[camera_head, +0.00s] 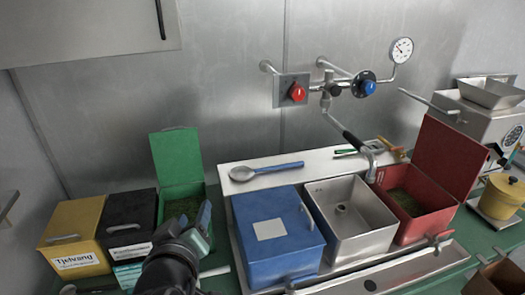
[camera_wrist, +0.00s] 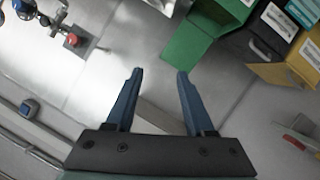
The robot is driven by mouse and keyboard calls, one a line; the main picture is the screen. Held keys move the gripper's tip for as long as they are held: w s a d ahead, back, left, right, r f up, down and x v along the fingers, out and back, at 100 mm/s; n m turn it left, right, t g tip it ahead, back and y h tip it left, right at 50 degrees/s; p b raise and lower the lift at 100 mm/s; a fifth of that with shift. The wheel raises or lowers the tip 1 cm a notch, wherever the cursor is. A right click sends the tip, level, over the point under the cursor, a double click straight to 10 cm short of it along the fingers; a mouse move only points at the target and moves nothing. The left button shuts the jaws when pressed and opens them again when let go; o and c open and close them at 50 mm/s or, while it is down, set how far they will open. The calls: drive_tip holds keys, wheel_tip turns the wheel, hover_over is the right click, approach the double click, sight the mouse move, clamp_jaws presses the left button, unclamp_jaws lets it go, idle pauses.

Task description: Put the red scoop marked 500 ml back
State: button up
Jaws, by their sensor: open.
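I cannot clearly make out a red scoop or a 500 ml mark. Small tools with green and red-orange parts lie on the white ledge behind the sink in the head view, one of them green-handled (camera_head: 345,151); they are too small to identify. A small red item (camera_wrist: 293,142) shows at the right of the wrist view, also unclear. The red box (camera_head: 412,222) has its lid raised and green material inside. My gripper (camera_head: 190,222) is in front of the open green box (camera_head: 176,155). In the wrist view its blue fingers (camera_wrist: 158,75) are apart, with nothing between them.
A shut blue box (camera_head: 275,255) stands beside the metal sink (camera_head: 352,218). A blue-handled spoon (camera_head: 266,170) lies behind it. Yellow (camera_head: 72,225) and black (camera_head: 127,215) boxes stand left. A yellow pot (camera_head: 500,196) and a grinder (camera_head: 480,120) stand right. A faucet (camera_head: 360,140) overhangs the sink.

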drive_tip(key=d+r+m+t, duration=0.2)
drive_tip(key=d+r+t, duration=0.1)
drive_tip(key=r, duration=0.6)
drive_tip(key=d+r+m+t, duration=0.1)
drive_tip(key=d+r+t, duration=0.1)
drive_tip(key=r, duration=0.7)
drive_tip(key=s+d+r+m+t, duration=0.2)
drive_tip(key=s+d+r+t, duration=0.2)
drive_tip(key=s+r, duration=0.3)
drive_tip(key=s+d+r+m+t+h, duration=0.1)
drive_tip(key=s+d+r+t, duration=0.2)
drive_tip(key=r, duration=1.1)
drive_tip(key=s+t, duration=0.1)
drive_tip(key=s, duration=0.2)
drive_tip(key=shift+s+d+r+m, duration=0.2)
drive_tip(key=shift+s+d+m, duration=0.15)
drive_tip(key=shift+s+m, duration=0.05)
